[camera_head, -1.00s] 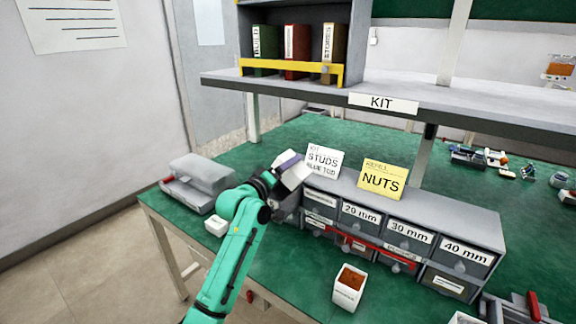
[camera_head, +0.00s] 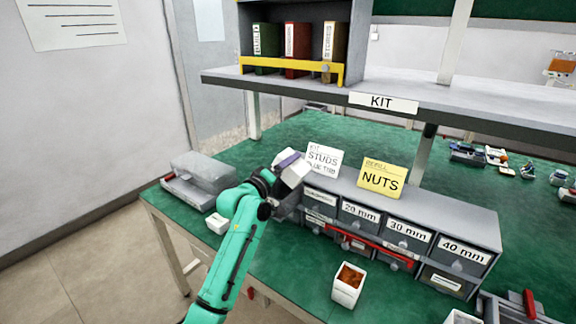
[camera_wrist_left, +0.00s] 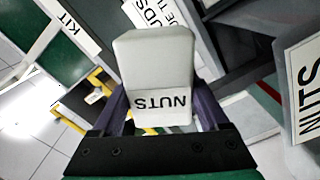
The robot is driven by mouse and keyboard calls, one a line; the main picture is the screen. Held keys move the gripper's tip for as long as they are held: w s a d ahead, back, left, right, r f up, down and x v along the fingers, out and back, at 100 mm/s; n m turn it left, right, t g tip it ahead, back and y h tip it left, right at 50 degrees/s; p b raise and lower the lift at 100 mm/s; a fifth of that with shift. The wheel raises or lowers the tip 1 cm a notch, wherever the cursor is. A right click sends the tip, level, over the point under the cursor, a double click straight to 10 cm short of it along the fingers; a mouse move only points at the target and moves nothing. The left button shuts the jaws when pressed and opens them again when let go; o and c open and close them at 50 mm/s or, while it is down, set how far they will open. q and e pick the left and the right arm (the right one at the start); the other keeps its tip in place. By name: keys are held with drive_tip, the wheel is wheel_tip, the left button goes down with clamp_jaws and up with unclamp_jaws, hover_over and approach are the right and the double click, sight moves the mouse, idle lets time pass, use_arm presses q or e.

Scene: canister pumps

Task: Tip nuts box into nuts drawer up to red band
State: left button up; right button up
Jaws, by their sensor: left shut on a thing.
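My left gripper (camera_head: 288,163) is shut on the white nuts box (camera_head: 295,172) and holds it above the left end of the grey drawer unit (camera_head: 440,204). In the left wrist view the box (camera_wrist_left: 155,65) sits between the purple fingers, its NUTS label upside down. The box's opening and contents are hidden. The unit has labelled drawers in two rows. A yellow NUTS card (camera_head: 381,180) stands on top. The arm and box cover the unit's left end, so I cannot tell which drawer is the nuts drawer or see its red band. My right gripper is out of view.
A white STUDS card (camera_head: 323,159) stands close behind the box. A red bar (camera_head: 368,240) crosses the lower drawers. A white bin with orange-brown contents (camera_head: 348,285) stands in front. A shelf (camera_head: 430,100) hangs above the bench. Green bench top (camera_head: 285,285) is bare at front left.

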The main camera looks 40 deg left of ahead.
use_arm(q)
drive_tip(key=shift+r+n+p, duration=0.25)
drive_tip(key=shift+n+p, duration=0.05)
drive_tip(key=shift+p, duration=0.2)
idle(1.6)
drive_tip(key=shift+r, duration=0.1)
idle(0.5)
drive_tip(key=shift+a+r+n+p, duration=0.1)
drive_tip(key=shift+r+n+p, duration=0.1)
drive_tip(key=shift+n+p, duration=0.85)
drive_tip(key=shift+r+p, duration=0.1)
drive_tip(key=shift+p, duration=0.35)
idle(1.5)
drive_tip(key=shift+a+r+n+p, duration=0.2)
drive_tip(key=shift+n+p, duration=0.25)
drive_tip(key=shift+p, duration=0.3)
idle(1.5)
